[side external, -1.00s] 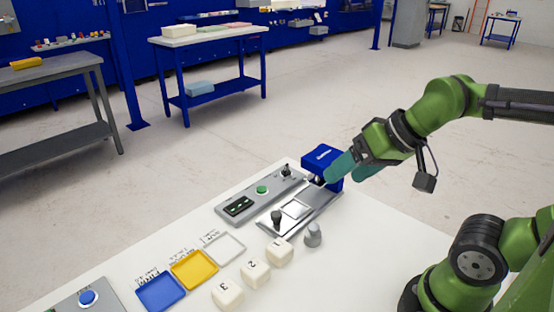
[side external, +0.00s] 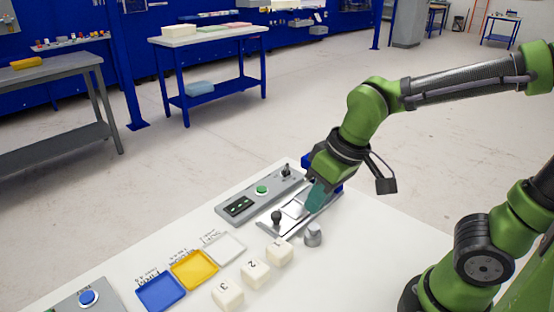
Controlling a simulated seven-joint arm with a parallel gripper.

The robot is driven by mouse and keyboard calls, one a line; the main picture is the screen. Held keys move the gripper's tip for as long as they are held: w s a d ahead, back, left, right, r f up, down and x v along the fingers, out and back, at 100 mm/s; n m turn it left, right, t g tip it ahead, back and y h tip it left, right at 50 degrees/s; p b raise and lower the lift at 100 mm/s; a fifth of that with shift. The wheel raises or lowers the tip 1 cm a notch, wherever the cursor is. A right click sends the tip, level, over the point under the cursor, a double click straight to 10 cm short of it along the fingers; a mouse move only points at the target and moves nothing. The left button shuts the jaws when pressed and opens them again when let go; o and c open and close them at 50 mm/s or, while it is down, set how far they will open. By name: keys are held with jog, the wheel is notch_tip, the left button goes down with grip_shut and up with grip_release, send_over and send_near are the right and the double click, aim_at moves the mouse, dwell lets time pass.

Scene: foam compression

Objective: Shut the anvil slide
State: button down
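The anvil slide is a flat metal plate with a square silver pad (side external: 295,209) and a dark upright knob (side external: 277,216) at its near-left end. It lies on a grey track that runs toward the blue press housing (side external: 337,187), which my arm mostly hides. The pad and knob stand out in front of the housing. My gripper (side external: 316,198) points down over the track, between the knob and the housing, and is not touching the knob. One teal finger shows; the other is hidden, so its opening cannot be judged.
A grey control panel (side external: 240,207) with a green button runs behind the slide. A grey cylinder (side external: 313,235) and white blocks numbered 1 (side external: 279,252), 2 (side external: 255,273) and 3 (side external: 227,293) stand in front. White, yellow and blue trays (side external: 194,269) lie to the left.

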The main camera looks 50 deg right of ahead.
jog(key=w+a+f+n+h, duration=0.2)
jog(key=a+f+n, duration=0.1)
jog(key=n, duration=0.2)
jog(key=w+a+f+n+g+h, duration=0.1)
jog(key=w+a+f+n+h, duration=0.2)
jog(key=f+n, duration=0.1)
jog(key=w+a+f+n+g+h, duration=0.1)
jog(key=w+a+f+n+h, duration=0.1)
jog(key=n, duration=0.3)
jog(key=shift+w+a+f+n+h, duration=0.3)
jog(key=shift+a+f+n+h, duration=0.1)
jog(key=shift+a+f, duration=0.2)
jog(key=w+n, duration=0.1)
jog(key=n+h, duration=0.1)
jog(key=w+a+n, duration=0.1)
jog(key=shift+w+a+f+n+t+h, duration=0.1)
jog(key=shift+w+f+n+t+h, duration=0.2)
jog(key=shift+w+f+n+h, duration=0.1)
jog(key=w+r, duration=0.1)
jog(key=n, duration=0.2)
send_near(273, 221)
jog(key=shift+h, duration=0.4)
notch_tip(273, 221, down, 5)
jog(key=shift+s+a, duration=0.15)
jog(key=d, duration=0.1)
jog(key=w+d, duration=0.1)
jog(key=d, duration=0.1)
jog(key=shift+r, duration=0.1)
jog(key=shift+d, duration=0.3)
jog(key=shift+d, duration=0.15)
